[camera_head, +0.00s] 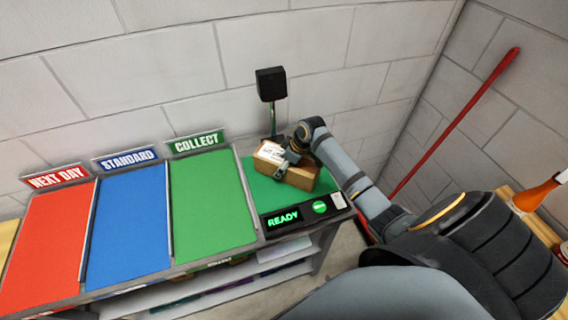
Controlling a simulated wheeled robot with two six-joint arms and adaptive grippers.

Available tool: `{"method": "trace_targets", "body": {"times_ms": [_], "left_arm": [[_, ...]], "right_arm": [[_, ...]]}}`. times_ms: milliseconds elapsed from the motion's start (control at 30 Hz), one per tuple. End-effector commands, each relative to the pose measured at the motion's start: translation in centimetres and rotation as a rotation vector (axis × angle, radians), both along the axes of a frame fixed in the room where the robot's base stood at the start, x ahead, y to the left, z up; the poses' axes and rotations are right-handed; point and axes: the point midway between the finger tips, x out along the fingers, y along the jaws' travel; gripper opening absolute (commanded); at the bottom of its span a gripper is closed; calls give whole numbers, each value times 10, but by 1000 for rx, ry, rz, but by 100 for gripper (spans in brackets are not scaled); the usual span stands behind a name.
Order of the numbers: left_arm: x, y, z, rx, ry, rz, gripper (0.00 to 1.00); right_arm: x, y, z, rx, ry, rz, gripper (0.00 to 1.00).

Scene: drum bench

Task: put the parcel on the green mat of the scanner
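The parcel (302,178) is a brown cardboard box with a white label on its top. It is over the green mat (262,196) of the scanner, turned at an angle to the mat's edges. Whether it rests on the mat or hangs just above it is hard to tell. My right gripper (284,168) reaches in from the right and is at the parcel, with a finger across its top and near side. The far finger is hidden, so its grip is unclear. My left gripper is not in view.
A black scanner head (271,84) stands on a post behind the mat. The scanner's front panel shows a lit READY display (283,219). Left of it lie a green COLLECT lane (211,205), a blue STANDARD lane (127,228) and a red NEXT DAY lane (46,246), all empty.

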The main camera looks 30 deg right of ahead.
Motion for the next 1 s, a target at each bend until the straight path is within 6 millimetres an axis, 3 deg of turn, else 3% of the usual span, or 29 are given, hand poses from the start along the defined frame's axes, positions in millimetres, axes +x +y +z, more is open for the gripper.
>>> {"method": "trace_targets", "body": {"times_ms": [100, 133, 233, 667, 767, 1000], "left_arm": [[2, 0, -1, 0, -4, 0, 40], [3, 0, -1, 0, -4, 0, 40], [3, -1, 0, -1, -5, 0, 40], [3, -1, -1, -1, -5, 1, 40], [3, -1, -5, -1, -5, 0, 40], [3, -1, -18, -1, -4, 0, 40]], "right_arm": [[1, 0, -1, 0, -2, 1, 19], [0, 0, -2, 0, 0, 0, 85], [0, 0, -2, 0, 0, 0, 99], [-1, -1, 3, -2, -1, 0, 100], [-5, -5, 15, -5, -3, 1, 100], [-25, -17, 69, -9, -3, 3, 100]]}}
